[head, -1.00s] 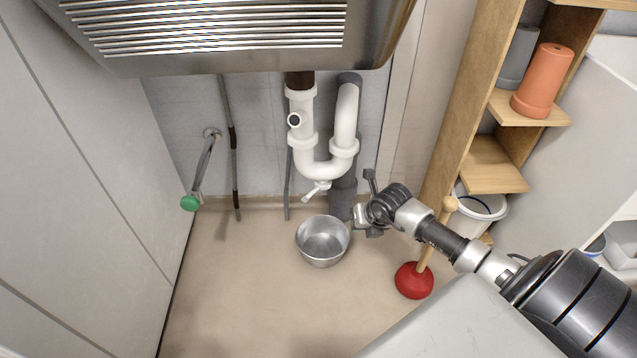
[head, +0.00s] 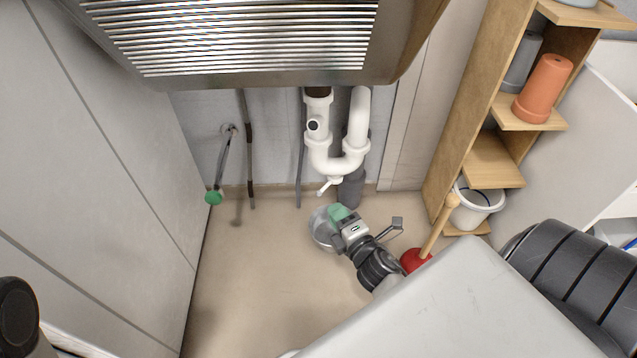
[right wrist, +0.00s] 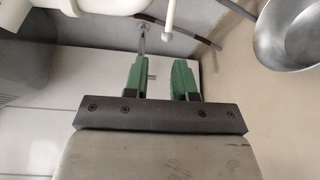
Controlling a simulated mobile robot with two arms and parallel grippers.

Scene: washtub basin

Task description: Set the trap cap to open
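The white trap (head: 337,163) hangs under the sink as a U-bend. Its cap (head: 328,186), with a small white lever, sits at the bottom of the bend, and the lever points down and left. In the right wrist view the white lever (right wrist: 170,18) shows at the top, beyond the fingers. My right gripper (head: 340,213) is below the cap, over the metal bowl, and apart from the cap. Its green fingers (right wrist: 160,80) are spread with nothing between them. My left gripper is not in view.
The metal bowl (head: 321,236) stands on the floor, partly hidden by my right gripper. The sink (head: 240,78) overhangs the trap. A green-handled valve (head: 214,198) is at left. A red plunger (head: 415,260), white bucket (head: 477,208) and wooden shelf (head: 493,160) are at right. Floor at left is clear.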

